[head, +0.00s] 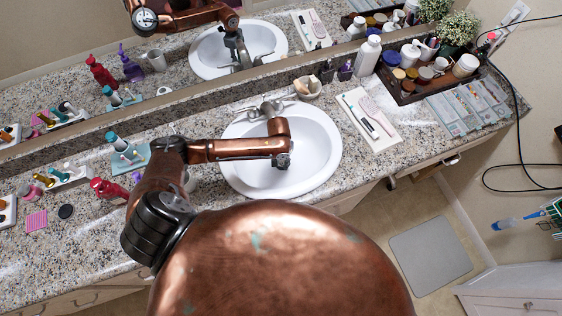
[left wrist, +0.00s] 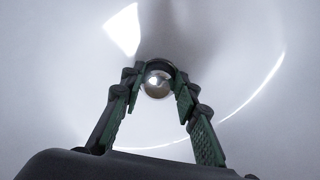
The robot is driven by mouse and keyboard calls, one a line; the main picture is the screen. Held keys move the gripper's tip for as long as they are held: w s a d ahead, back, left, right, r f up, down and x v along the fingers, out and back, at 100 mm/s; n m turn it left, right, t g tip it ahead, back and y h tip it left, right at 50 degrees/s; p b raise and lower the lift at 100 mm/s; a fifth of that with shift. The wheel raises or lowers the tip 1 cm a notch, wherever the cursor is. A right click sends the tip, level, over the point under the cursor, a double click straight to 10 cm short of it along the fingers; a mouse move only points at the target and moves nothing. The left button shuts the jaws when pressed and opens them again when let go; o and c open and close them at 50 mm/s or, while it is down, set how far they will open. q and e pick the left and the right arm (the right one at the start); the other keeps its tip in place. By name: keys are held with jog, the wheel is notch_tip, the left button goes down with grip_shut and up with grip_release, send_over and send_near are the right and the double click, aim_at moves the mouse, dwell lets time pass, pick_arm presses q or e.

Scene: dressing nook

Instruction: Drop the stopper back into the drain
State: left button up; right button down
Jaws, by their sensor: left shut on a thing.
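The white oval sink (head: 318,150) is set in the granite counter, below the faucet (head: 265,108). My left arm reaches in from the left, and my left gripper (head: 282,161) points down into the bowl. In the left wrist view, my left gripper (left wrist: 159,82) is shut on the shiny round metal stopper (left wrist: 158,84), held between its fingertips against the white bowl. A dark curved edge shows just behind the stopper; I cannot tell whether it is the drain rim. The drain is not clearly seen in either view. My right gripper is not in view.
A bowl (head: 307,87) stands behind the sink. A white tray with a pink brush (head: 377,115) lies to its right, and a dark tray of jars (head: 404,92) beyond. The mirror behind reflects my arm.

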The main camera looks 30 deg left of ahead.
aim_at(280, 163)
pick_arm(q)
jog(key=shift+f, duration=0.15)
jog(key=o, duration=1.2)
jog(key=shift+o, duration=0.2)
notch_tip(280, 163, up, 12)
jog(key=shift+a, duration=0.25)
